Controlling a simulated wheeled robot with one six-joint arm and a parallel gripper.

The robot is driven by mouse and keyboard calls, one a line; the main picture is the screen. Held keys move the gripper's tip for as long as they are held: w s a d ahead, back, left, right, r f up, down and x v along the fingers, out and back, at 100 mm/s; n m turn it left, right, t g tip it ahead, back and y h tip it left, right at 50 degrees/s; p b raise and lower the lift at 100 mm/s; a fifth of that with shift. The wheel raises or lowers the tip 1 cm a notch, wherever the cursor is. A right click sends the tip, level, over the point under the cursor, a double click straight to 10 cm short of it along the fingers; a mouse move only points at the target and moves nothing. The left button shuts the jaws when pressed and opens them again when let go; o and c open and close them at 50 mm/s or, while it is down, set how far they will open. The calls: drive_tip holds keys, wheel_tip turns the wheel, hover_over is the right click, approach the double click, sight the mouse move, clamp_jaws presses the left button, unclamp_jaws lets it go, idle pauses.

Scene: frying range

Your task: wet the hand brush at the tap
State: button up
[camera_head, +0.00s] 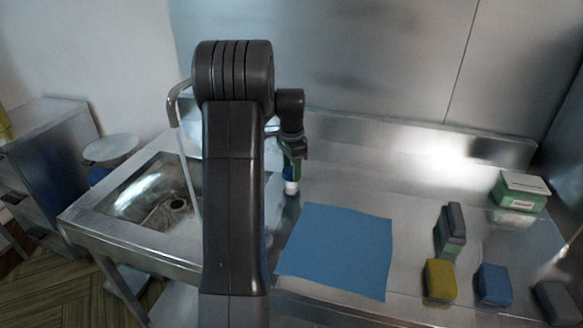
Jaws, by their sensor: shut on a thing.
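My gripper (292,155) is right of my arm's upright link, above the steel counter. It is shut on a slim green thing with a white lower end, which I take to be the hand brush (292,180). The brush hangs roughly upright, well to the right of the sink; part of it is hidden by the gripper. The tap (173,97) is a curved metal pipe left of my arm, partly hidden behind it. A thin pale line drops from it towards the sink basin (150,195); I cannot tell whether this is water or pipe.
A blue cloth (338,250) lies flat on the counter. To its right are a grey-and-green block (452,232), a yellow sponge (440,280), a blue sponge (493,284) and a dark grey one (556,302). A green-and-white box (520,190) stands at the back right.

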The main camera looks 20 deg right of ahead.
sight(291, 171)
drive_tip(key=o, duration=1)
wheel_tip(291, 171, up, 14)
drive_tip(key=shift+f, duration=0.1)
wheel_tip(291, 171, down, 14)
drive_tip(key=shift+r, duration=0.1)
idle(0.5)
idle(0.3)
